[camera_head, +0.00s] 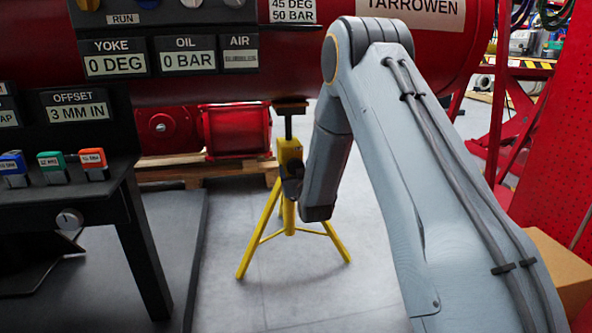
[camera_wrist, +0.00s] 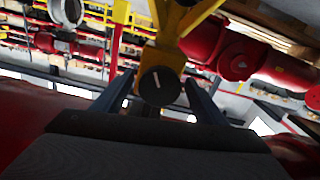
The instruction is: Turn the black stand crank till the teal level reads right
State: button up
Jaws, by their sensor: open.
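The yellow tripod stand (camera_head: 290,150) stands on the floor under the red actuator body. In the wrist view its black round crank knob (camera_wrist: 159,86), with a short white mark on its face, is between the fingertips of my gripper (camera_wrist: 160,80). The gripper is open, with a visible gap between each finger and the knob. In the head view the knob and fingertips merge into a dark patch beside the stand, partly hidden by my arm. A teal-green block (camera_head: 50,161) sits on the black console; its small label is unreadable. I cannot make out a teal level reading.
The black console (camera_head: 95,215) at the left has displays reading OFFSET 3 MM IN, YOKE 0 DEG and OIL 0 BAR. A wooden pallet (camera_head: 155,172) lies behind the stand. A cardboard box (camera_head: 560,265) is at the right. Grey floor around the tripod is clear.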

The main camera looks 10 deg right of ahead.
jog(key=c, duration=1.1)
jog(key=shift+o, duration=0.2)
jog(key=shift+m+p, duration=0.4)
jog(key=shift+p, duration=0.05)
jog(key=m+p, duration=0.4)
jog(key=shift+r+m, duration=0.1)
jog(key=shift+m, duration=0.2)
jog(key=m+p, duration=0.3)
jog(key=m, duration=0.3)
jog(key=shift+p, duration=0.4)
jog(key=shift+m, duration=0.3)
jog(key=o, duration=1.1)
jog(key=shift+c, duration=0.2)
